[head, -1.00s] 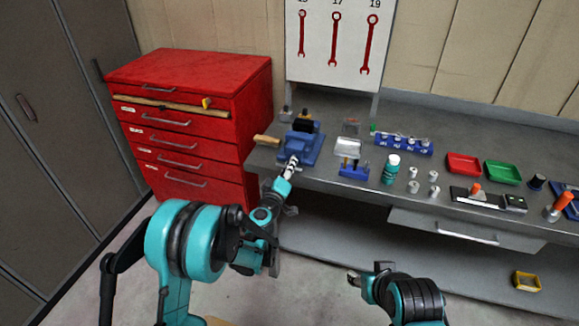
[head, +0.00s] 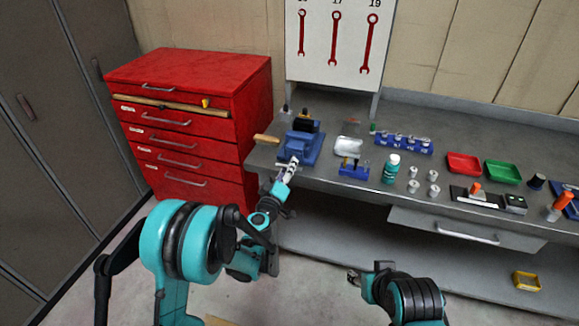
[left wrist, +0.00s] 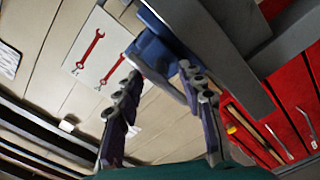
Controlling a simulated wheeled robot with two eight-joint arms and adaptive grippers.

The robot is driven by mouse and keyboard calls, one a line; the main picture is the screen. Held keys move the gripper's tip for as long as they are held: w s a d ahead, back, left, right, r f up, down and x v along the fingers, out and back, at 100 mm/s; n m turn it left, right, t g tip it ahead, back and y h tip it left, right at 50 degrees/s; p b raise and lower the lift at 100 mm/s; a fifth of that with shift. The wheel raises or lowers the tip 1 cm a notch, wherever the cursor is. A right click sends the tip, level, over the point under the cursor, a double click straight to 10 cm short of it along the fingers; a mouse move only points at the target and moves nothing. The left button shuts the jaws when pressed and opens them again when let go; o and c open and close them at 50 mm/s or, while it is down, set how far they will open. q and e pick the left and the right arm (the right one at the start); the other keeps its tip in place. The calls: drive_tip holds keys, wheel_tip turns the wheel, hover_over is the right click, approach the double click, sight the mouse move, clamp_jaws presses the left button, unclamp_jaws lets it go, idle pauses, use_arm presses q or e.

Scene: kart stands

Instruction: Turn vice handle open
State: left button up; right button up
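The blue vice (head: 301,147) stands on the left end of the grey workbench. In the left wrist view the blue vice (left wrist: 152,52) lies just beyond and partly between my fingers. My left gripper (head: 291,167) is at the vice's front side in the head view. In the left wrist view its two fingers (left wrist: 160,82) are spread apart, with no clear grip on anything. My right gripper (head: 353,276) is low in front of the bench, away from the vice, and too small to read.
A wooden handle (head: 266,139) sticks out left of the vice over the bench edge. A red drawer cabinet (head: 190,120) stands left. A blue rack (head: 354,169), a teal bottle (head: 391,168) and red (head: 464,163) and green (head: 503,173) trays are to the right.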

use_arm(q)
drive_tip(key=v, duration=1)
drive_tip(key=shift+s+r, duration=0.1)
